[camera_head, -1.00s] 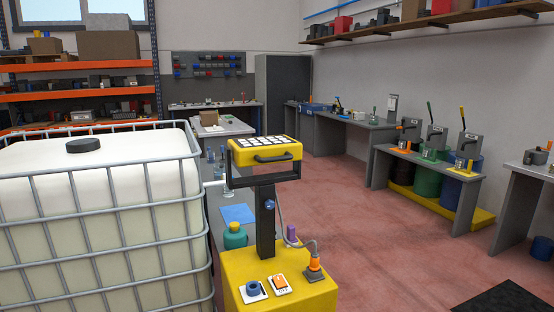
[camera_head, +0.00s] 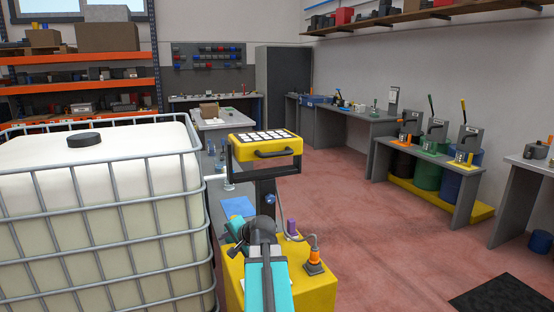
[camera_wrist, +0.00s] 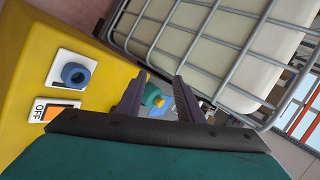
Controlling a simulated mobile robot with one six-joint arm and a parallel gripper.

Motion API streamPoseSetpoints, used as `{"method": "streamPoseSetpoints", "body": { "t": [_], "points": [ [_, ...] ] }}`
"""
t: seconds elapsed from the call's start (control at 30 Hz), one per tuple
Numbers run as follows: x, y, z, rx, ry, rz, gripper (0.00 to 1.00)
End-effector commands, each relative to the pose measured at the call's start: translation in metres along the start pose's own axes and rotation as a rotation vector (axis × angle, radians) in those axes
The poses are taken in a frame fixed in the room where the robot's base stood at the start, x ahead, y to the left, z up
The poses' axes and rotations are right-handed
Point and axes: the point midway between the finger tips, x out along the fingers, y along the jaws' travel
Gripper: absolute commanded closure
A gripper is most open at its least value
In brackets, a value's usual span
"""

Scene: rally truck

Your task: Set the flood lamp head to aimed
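The flood lamp head (camera_head: 278,147) is a yellow box with white lamp squares on its upward-tilted face and a black handle at the front. It sits in a black bracket on a dark post (camera_head: 265,190) above a yellow base (camera_head: 318,290). My arm reaches up from the bottom in front of the base, below and apart from the lamp head. In the wrist view, my gripper (camera_wrist: 161,76) has its two dark fingers apart with nothing held. A blue knob (camera_wrist: 75,75) and an orange switch marked OFF (camera_wrist: 58,112) lie on the base, left of the fingers.
A caged white tank (camera_head: 95,220) stands close on the left. An orange plug (camera_head: 314,262) with a grey cable stands on the base's right side. A teal bottle (camera_wrist: 151,94) shows beyond my fingers.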

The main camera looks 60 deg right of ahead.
Motion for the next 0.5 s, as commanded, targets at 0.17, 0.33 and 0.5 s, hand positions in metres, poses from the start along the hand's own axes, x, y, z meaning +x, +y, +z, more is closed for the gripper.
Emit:
{"method": "streamPoseSetpoints", "body": {
  "t": [0.17,0.33,0.5],
  "points": [
    [-0.064,-0.037,-0.062,0.093,0.104,-0.105,0.66],
    [-0.129,-0.067,-0.113,0.172,0.195,-0.206,0.66],
    [-0.200,-0.092,-0.156,0.242,0.279,-0.307,0.66]
  ]
}}
